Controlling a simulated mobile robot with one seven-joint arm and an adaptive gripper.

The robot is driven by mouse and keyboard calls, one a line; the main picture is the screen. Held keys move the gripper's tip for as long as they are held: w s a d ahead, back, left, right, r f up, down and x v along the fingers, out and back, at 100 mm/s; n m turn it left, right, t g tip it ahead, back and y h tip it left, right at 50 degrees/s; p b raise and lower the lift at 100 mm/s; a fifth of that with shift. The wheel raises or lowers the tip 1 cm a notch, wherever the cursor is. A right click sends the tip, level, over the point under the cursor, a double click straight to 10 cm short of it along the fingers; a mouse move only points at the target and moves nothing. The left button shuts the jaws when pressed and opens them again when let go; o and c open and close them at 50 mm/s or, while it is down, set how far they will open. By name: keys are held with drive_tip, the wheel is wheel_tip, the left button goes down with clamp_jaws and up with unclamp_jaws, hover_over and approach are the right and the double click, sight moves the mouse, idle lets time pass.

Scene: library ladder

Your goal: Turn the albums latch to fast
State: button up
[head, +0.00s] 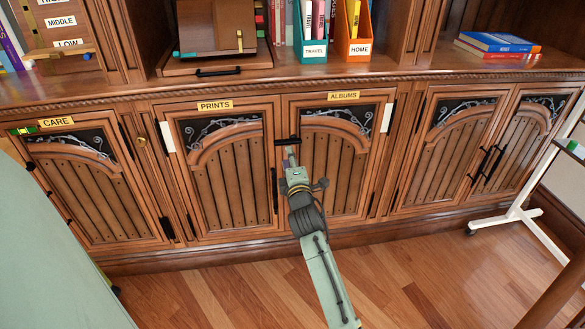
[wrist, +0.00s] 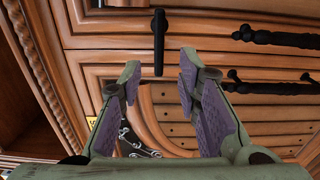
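The albums latch (head: 287,141) is a short black bar lying roughly level across the seam between the PRINTS door (head: 218,175) and the ALBUMS door (head: 336,165), near their top. In the wrist view, which is turned about a quarter, the latch (wrist: 158,42) stands upright, just beyond and between the fingertips. My gripper (head: 291,153) is right by the latch in the head view. In the wrist view my gripper (wrist: 159,66) is open, with nothing between its purple pads. I cannot tell whether a fingertip touches the latch.
Black door handles (wrist: 278,38) lie near the right finger. An ALBUMS label (head: 344,95) and a PRINTS label (head: 215,105) sit above the doors. The shelf above holds an orange HOME file (head: 355,30) and books (head: 497,42). A white stand (head: 535,215) is at the right.

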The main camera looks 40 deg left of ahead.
drive_tip(key=shift+v, duration=2.3)
